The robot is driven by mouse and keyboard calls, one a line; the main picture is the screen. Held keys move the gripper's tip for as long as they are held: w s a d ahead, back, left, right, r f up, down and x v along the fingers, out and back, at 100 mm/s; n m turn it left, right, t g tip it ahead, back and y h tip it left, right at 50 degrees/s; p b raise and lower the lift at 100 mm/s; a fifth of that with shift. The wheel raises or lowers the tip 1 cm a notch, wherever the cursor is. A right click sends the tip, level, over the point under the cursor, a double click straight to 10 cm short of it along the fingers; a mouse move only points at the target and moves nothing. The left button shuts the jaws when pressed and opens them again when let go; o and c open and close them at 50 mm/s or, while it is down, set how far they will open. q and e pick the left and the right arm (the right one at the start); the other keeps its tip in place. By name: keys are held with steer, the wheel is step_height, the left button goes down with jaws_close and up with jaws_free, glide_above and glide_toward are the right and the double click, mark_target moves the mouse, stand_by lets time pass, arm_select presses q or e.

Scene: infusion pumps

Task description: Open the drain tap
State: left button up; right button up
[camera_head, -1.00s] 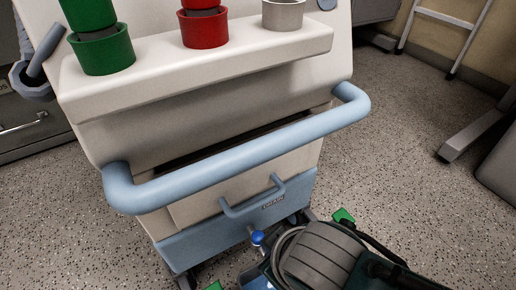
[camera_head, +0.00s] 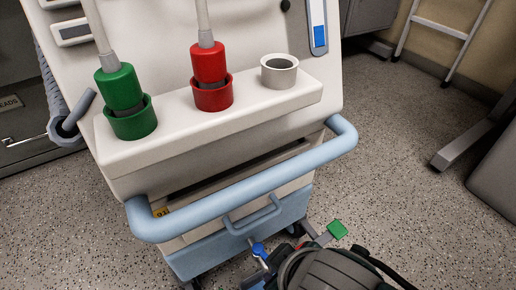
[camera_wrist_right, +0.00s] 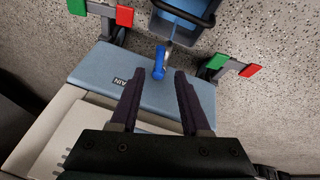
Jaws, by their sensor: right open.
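The drain tap has a blue lever (camera_head: 258,249) at the foot of the machine, in front of its light blue lower panel (camera_head: 205,252). In the right wrist view the blue lever (camera_wrist_right: 158,62) lies just beyond and between the fingertips of my right gripper (camera_wrist_right: 155,76). The fingers are open and hold nothing, and a gap shows between them and the lever. The panel there carries a partly hidden label ending in "AIN". In the head view my right arm covers the lower middle, and its fingers are hidden. My left gripper is in neither view.
A pale blue push bar (camera_head: 245,190) crosses the machine above the tap. Red and green caster pedals (camera_wrist_right: 215,62) flank the tap. A blue-grey container (camera_wrist_right: 183,25) with a black handle stands beyond it. Speckled floor (camera_head: 390,215) is open to the right.

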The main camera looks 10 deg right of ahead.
arm_select(q)
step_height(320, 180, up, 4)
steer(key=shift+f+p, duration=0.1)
steer(key=shift+p, duration=1.15)
arm_select(e)
steer(key=v, duration=0.4)
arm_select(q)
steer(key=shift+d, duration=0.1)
